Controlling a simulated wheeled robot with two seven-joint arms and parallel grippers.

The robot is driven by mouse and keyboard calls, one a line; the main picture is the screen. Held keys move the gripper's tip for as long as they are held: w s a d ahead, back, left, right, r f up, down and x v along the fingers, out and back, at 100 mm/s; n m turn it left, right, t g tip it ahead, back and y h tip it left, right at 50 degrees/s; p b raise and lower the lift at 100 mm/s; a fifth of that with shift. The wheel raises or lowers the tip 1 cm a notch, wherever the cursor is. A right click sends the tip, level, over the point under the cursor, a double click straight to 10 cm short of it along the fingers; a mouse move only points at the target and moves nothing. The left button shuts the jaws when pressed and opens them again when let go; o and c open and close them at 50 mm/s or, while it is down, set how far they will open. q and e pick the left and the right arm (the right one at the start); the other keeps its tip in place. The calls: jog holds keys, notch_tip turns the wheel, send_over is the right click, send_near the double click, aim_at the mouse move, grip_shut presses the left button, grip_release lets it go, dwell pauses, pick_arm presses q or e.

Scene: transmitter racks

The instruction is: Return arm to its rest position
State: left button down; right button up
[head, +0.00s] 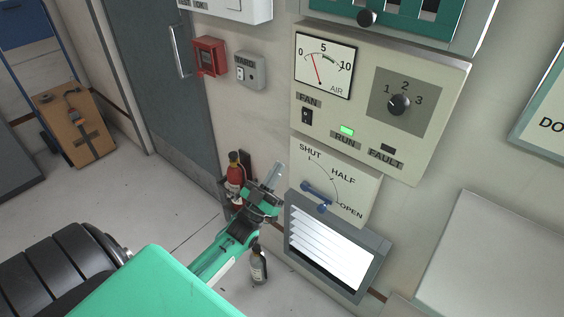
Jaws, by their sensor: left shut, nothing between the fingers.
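My left arm comes in from the lower left with green and black links. Its gripper (275,178) is shut and empty, with the fingers pointing up in the picture. It shows left of the damper plate (334,178) marked SHUT, HALF and OPEN, apart from the blue lever (316,195) as far as I can tell. The lever's knob end points toward OPEN. My right gripper does not show.
A fan panel (365,140) has a gauge, a lit green RUN lamp (347,131) and a dial. A louvred vent (330,252) sits below the plate. Red (235,178) and black (259,264) extinguishers stand near my gripper. A grey door (165,85) is behind.

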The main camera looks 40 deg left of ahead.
pick_arm(q)
jog(key=s+d+f+g+y+p, duration=0.1)
jog(key=s+f+g, duration=0.25)
jog(key=f, duration=0.95)
jog(key=s+d+f+g+p, duration=0.15)
jog(key=f+g, duration=0.35)
jog(key=f, duration=0.7)
jog(key=s+d+f+g+y, duration=0.1)
jog(key=s+f+g, duration=0.25)
jog(key=f, duration=0.95)
jog(key=s+d+f+g+p, duration=0.15)
jog(key=s+f+g, duration=0.25)
jog(key=s+f, duration=0.45)
jog(key=s+d+f+g, duration=0.2)
jog(key=s+f+g, duration=0.1)
jog(key=s+f, duration=0.55)
jog(key=s+d+f+g, duration=0.1)
jog(key=s+f+g, duration=0.1)
jog(key=s, duration=0.8)
jog(key=s+d+f+m+g, duration=0.1)
jog(key=s+d+f+g, duration=0.1)
jog(key=s, duration=0.8)
jog(key=shift+f+g, duration=0.6)
jog(key=shift+g, duration=0.5)
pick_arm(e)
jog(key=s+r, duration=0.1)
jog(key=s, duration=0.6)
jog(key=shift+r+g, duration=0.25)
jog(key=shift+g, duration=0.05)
